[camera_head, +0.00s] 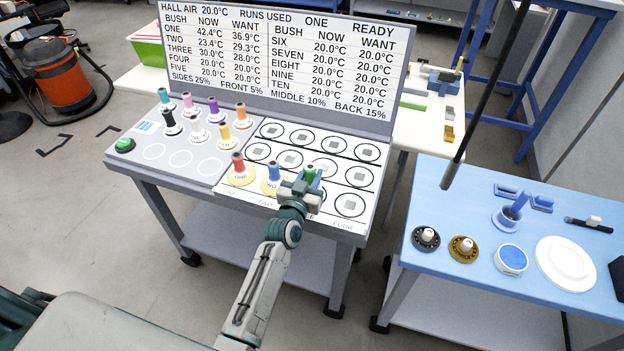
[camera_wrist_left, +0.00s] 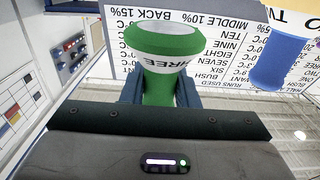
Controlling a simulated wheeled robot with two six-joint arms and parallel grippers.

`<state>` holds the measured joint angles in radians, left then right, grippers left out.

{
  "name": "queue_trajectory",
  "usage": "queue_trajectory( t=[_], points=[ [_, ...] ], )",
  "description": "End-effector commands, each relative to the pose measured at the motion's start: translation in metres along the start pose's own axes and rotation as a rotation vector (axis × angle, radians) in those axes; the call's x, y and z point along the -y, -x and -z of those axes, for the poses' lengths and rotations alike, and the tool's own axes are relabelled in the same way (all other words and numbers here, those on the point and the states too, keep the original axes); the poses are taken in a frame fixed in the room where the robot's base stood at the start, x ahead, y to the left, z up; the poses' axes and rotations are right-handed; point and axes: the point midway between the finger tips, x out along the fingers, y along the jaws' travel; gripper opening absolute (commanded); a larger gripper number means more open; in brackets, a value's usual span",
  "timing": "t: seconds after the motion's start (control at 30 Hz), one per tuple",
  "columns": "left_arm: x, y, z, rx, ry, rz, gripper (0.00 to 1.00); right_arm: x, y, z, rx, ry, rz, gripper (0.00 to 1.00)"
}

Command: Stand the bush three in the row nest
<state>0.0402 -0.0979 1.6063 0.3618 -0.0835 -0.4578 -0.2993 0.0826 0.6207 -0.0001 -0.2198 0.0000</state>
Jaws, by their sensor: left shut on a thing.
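The green bush three (camera_head: 311,174), marked THREE, is in my left gripper (camera_head: 302,188). In the left wrist view the green bush (camera_wrist_left: 160,48) fills the space between the two dark fingers, which are shut on it. The gripper is over the front row of nests, between the blue bush and the nest marked FOUR (camera_head: 350,205). The gripper covers the nest below it, and I cannot tell whether the bush touches it. My right gripper is not in view.
The red bush (camera_head: 238,168) and blue bush (camera_head: 274,177) stand in the front row, left of my gripper. Several other bushes stand on the left half of the cart (camera_head: 135,160). The display board (camera_head: 285,55) rises behind. A blue table (camera_head: 440,190) is at right.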

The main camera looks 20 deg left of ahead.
Motion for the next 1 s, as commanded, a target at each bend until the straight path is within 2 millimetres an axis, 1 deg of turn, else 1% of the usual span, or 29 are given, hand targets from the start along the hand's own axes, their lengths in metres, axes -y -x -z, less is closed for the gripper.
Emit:
queue_trajectory(
  t=[0.1, 0.13, 0.2, 0.3, 0.4, 0.67, 0.8, 0.83, 0.9, 0.93, 1.0],
  points=[
    [-0.001, -0.013, 0.001, -0.001, 0.0, 0.0, 0.01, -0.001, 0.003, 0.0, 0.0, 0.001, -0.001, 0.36],
    [-0.001, -0.011, -0.012, 0.001, -0.001, 0.0, 0.01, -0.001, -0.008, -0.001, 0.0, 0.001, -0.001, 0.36],
    [-0.001, -0.01, -0.025, 0.001, 0.001, 0.0, 0.01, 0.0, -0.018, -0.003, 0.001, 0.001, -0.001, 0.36],
    [-0.001, -0.01, -0.034, 0.0, -0.001, 0.0, 0.01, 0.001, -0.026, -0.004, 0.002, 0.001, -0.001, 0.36],
    [-0.001, -0.01, -0.037, -0.001, 0.0, 0.0, 0.01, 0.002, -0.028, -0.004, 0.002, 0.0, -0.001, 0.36],
    [-0.001, -0.01, -0.036, -0.001, -0.001, 0.0, 0.01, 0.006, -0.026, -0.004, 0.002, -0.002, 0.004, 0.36],
    [-0.001, -0.009, -0.041, -0.001, 0.0, 0.0, 0.01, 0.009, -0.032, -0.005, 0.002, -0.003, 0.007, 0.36],
    [-0.001, -0.009, -0.039, 0.0, 0.0, 0.0, 0.33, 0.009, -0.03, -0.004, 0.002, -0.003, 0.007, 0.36],
    [-0.001, -0.009, -0.039, 0.0, 0.0, 0.0, 0.47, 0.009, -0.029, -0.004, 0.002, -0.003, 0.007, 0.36],
    [-0.001, -0.009, -0.039, 0.0, 0.0, 0.0, 0.49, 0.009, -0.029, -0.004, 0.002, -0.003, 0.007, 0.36],
    [-0.001, -0.009, -0.039, 0.0, -0.001, 0.0, 0.49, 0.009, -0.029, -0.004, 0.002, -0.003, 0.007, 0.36]
  ],
)
